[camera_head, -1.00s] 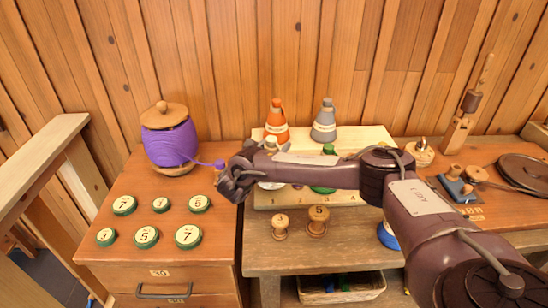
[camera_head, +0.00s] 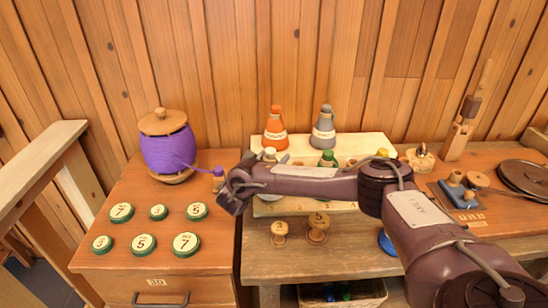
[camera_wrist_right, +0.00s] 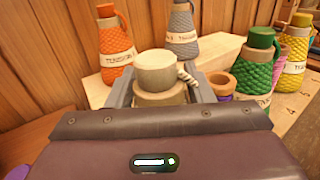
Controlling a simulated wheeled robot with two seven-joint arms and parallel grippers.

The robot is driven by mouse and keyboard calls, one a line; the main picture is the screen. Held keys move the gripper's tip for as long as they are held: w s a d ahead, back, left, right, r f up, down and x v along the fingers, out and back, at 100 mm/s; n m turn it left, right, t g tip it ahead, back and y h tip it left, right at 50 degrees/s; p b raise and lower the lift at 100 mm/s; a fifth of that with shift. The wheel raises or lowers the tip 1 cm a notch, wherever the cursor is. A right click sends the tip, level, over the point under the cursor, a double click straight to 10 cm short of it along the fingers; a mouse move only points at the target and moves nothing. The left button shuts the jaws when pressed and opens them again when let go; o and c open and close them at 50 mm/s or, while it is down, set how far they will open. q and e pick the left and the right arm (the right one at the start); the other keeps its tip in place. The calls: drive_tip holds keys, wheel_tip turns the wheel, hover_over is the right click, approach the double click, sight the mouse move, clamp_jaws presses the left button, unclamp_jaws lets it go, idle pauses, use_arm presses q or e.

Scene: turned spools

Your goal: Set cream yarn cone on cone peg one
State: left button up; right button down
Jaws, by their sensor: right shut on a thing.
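The cream yarn cone (camera_wrist_right: 158,75) is upright between the fingers of my right gripper (camera_wrist_right: 160,93) in the right wrist view, with a pale rope loop at its right side. The gripper is shut on it. In the head view, my right wrist and forearm cover most of the cone (camera_head: 269,154) and of the right gripper (camera_head: 238,190). Its base is hidden, so I cannot tell whether it touches the pale board (camera_head: 375,146) or a peg. Cone peg one is not clearly visible. My left gripper is not in view.
Orange (camera_head: 275,127) and grey (camera_head: 323,128) cones stand behind. Green (camera_wrist_right: 255,62) and yellow (camera_wrist_right: 293,60) cones stand to the right. A purple yarn jar (camera_head: 168,150) and several numbered buttons (camera_head: 187,243) are on the left cabinet.

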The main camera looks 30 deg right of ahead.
drive_tip(key=shift+f+b, duration=0.45)
drive_tip(key=shift+f, duration=0.05)
idle(0.7)
drive_tip(key=c, duration=1)
unclamp_jaws()
drive_tip(key=shift+o, duration=0.2)
drive_tip(key=shift+s+a+p, duration=0.25)
drive_tip(key=shift+a+p, duration=0.25)
drive_tip(key=shift+p, duration=0.1)
drive_tip(key=shift+p+v, duration=1.6)
drive_tip(key=shift+v, duration=0.75)
drive_tip(key=p+v, duration=0.5)
drive_tip(key=p, duration=0.1)
drive_tip(key=shift+a, duration=0.1)
